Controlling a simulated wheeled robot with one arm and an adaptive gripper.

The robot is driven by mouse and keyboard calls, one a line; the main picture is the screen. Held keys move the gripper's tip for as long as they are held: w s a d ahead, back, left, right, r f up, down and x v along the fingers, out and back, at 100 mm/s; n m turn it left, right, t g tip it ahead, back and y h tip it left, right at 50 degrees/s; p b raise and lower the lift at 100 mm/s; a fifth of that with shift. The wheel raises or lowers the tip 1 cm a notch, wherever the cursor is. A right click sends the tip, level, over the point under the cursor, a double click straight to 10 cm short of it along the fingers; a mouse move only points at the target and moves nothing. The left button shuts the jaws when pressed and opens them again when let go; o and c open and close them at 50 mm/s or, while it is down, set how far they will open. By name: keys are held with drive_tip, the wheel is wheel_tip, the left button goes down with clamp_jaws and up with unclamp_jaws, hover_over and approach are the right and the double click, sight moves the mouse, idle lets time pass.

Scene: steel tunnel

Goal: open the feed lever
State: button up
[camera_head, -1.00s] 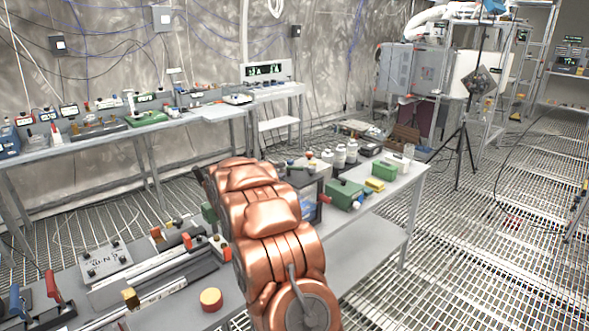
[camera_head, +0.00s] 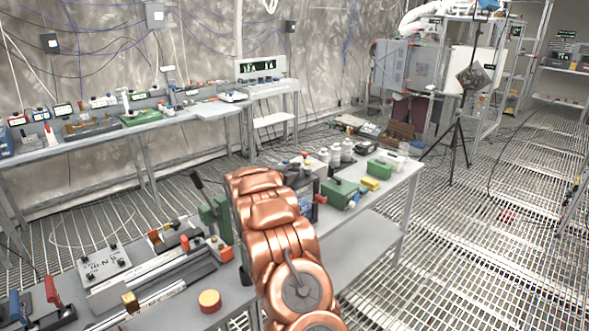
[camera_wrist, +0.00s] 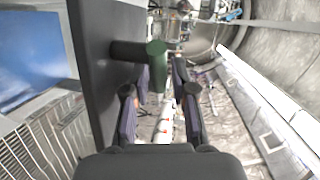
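In the wrist view a lever with a short dark stem and a green grip (camera_wrist: 157,54) sticks out from a dark panel (camera_wrist: 92,75); it looks like the feed lever, though no label is readable. My gripper (camera_wrist: 162,75) is open, its two fingers apart, with the green grip showing between the fingertips. I cannot tell whether a finger touches it. In the head view my copper arm hides my gripper and the lever. A grey box with a blue screen (camera_head: 307,209) shows partly beside my arm.
A green press with a black handle (camera_head: 214,217) stands just left of my arm. The bench also holds a green box (camera_head: 340,192), white bottles (camera_head: 335,156) and a yellow-topped red knob (camera_head: 210,300). A tripod (camera_head: 462,125) stands right on the open grated floor.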

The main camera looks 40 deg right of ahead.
drive_tip(key=shift+d+f, duration=0.1)
drive_tip(key=shift+d, duration=0.1)
drive_tip(key=shift+c, duration=0.2)
clamp_jaws()
